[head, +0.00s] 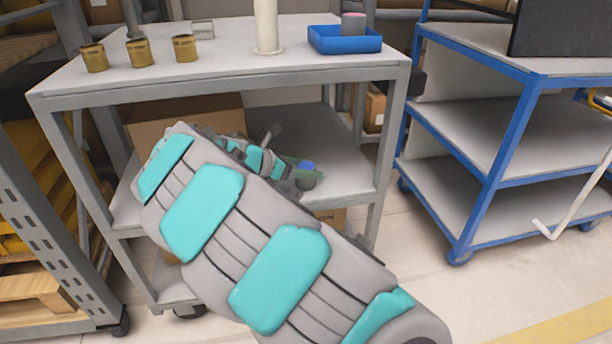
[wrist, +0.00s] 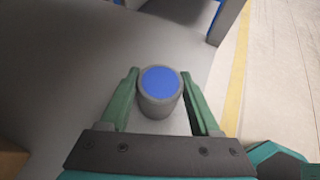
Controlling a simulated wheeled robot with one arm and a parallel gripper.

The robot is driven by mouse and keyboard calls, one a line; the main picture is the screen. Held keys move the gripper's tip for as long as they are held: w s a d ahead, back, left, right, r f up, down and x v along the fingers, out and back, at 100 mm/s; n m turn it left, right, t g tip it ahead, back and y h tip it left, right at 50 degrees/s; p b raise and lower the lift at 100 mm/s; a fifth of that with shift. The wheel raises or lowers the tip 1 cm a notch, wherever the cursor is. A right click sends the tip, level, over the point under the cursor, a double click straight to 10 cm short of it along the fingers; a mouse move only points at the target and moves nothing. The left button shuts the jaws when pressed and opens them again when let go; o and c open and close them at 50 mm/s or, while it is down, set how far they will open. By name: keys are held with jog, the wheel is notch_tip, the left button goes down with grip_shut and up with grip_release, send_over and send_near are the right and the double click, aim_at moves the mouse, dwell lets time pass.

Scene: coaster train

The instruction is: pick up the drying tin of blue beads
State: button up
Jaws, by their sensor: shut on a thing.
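The drying tin of blue beads (wrist: 160,103) is a grey round tin with a blue top. It stands upright between the two green fingers of my gripper (wrist: 160,100) in the wrist view, and the gripper is shut on it. In the head view the tin's blue top (head: 306,166) shows at the end of my arm, over the cart's middle shelf (head: 345,170). My arm and gripper partly hide the tin there. I cannot tell whether the tin touches the shelf.
The cart's top shelf (head: 220,70) is above and holds several brass-coloured tins (head: 138,52), a white post (head: 267,25) and a blue tray (head: 345,40) with a pink-topped tin. A cardboard box (head: 150,118) is on the shelf behind my arm. A blue-framed cart (head: 480,150) stands at right.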

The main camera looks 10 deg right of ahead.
jog(key=c, duration=0.3)
jog(key=shift+r, duration=0.15)
